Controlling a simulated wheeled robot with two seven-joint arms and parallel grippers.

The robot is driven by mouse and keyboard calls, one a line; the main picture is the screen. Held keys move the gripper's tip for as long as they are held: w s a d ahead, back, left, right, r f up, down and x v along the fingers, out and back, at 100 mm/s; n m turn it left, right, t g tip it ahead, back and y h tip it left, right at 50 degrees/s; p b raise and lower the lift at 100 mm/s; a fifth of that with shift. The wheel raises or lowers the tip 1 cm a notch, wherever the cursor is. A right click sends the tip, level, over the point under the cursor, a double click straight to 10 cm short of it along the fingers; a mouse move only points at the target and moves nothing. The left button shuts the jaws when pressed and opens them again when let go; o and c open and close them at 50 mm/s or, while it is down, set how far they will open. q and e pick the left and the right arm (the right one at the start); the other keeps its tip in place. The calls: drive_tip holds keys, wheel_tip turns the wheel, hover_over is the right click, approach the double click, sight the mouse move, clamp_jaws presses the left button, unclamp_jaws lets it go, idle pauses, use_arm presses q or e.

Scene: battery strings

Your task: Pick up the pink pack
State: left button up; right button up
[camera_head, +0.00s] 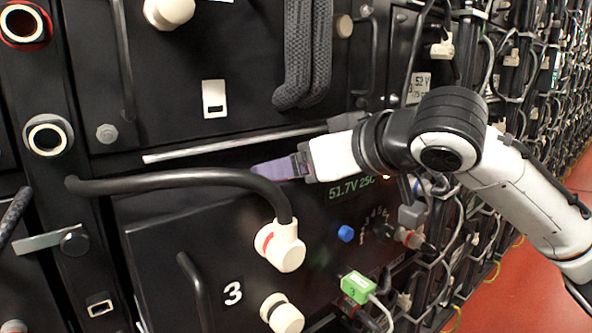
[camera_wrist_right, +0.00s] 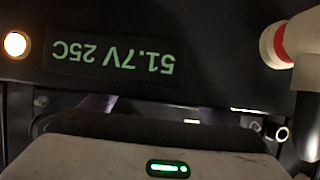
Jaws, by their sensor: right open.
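I cannot make out a pink pack in either view. My right gripper (camera_head: 268,169) is open, with its purplish fingers pointing left across the front of the battery unit marked 3 (camera_head: 180,255). It is just above the green display (camera_head: 352,187) reading 51.7V. A thick black cable (camera_head: 180,177) passes close to the fingertips; I cannot tell if they touch. In the right wrist view the display (camera_wrist_right: 110,62) is upside down, and only parts of the fingers show. Nothing is visibly held. My left gripper is not in view.
A pale metal strip (camera_head: 235,143) runs above the cable. The cable ends in a white connector with a red band (camera_head: 282,247). A blue knob (camera_head: 346,233) and a green plug (camera_head: 357,287) stick out below my right arm. Red floor (camera_head: 520,295) is open at right.

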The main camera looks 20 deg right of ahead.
drive_tip(key=shift+x, duration=0.95)
drive_tip(key=shift+c, duration=0.3)
drive_tip(key=c, duration=1.1)
drive_tip(key=shift+r, duration=0.1)
drive_tip(key=shift+r, duration=0.15)
